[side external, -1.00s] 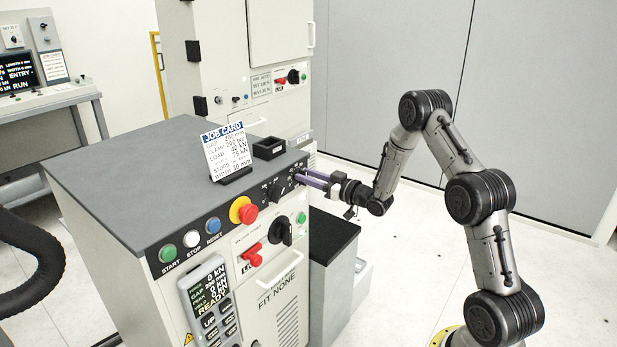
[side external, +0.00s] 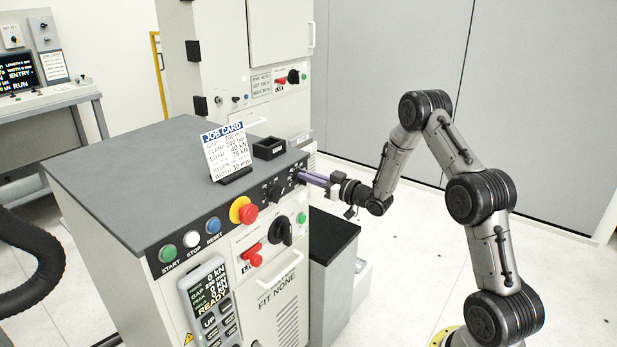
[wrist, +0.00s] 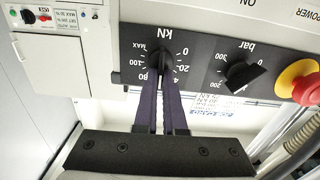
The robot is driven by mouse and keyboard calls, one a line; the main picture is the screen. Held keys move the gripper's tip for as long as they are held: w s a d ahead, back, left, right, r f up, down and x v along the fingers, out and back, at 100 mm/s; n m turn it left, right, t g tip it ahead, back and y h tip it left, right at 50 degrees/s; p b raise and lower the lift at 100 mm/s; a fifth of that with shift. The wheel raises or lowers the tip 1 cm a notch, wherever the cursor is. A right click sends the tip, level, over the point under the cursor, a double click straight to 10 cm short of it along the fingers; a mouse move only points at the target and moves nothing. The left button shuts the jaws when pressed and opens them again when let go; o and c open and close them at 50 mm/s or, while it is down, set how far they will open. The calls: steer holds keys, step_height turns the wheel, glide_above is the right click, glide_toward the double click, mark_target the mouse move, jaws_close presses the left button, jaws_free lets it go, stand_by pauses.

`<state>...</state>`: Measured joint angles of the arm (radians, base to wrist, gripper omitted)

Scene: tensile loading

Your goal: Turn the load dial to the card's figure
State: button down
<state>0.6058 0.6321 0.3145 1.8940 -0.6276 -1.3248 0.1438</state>
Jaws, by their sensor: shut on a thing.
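The load dial (wrist: 161,58) is a black knob on the dark panel, marked kN, with figures from 0 to MAX around it. My gripper (side external: 300,176) reaches the panel from the right in the side view. In the wrist view its two purple fingers (wrist: 160,78) are shut on the knob, one on each side. They cover part of the scale, and I cannot tell which figure the knob points to. The job card (side external: 227,150) stands upright on the cabinet top; its load line seems to read 40 kN, in small print.
The bar dial (wrist: 240,76) is beside the load dial, with the red emergency stop (wrist: 307,90) beyond it. A small black box (side external: 269,148) sits on the cabinet top (side external: 130,170). A tall machine (side external: 230,60) stands behind. The floor around my arm is open.

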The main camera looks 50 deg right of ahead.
steer(key=shift+a+f+n, duration=0.1)
steer(key=shift+a+n, duration=0.1)
steer(key=shift+n, duration=1.65)
steer(key=shift+a+f+n, duration=0.1)
steer(key=shift+a+n, duration=0.1)
steer(key=shift+n, duration=1.65)
steer(key=c, duration=1)
jaws_free()
steer(key=shift+s, duration=0.1)
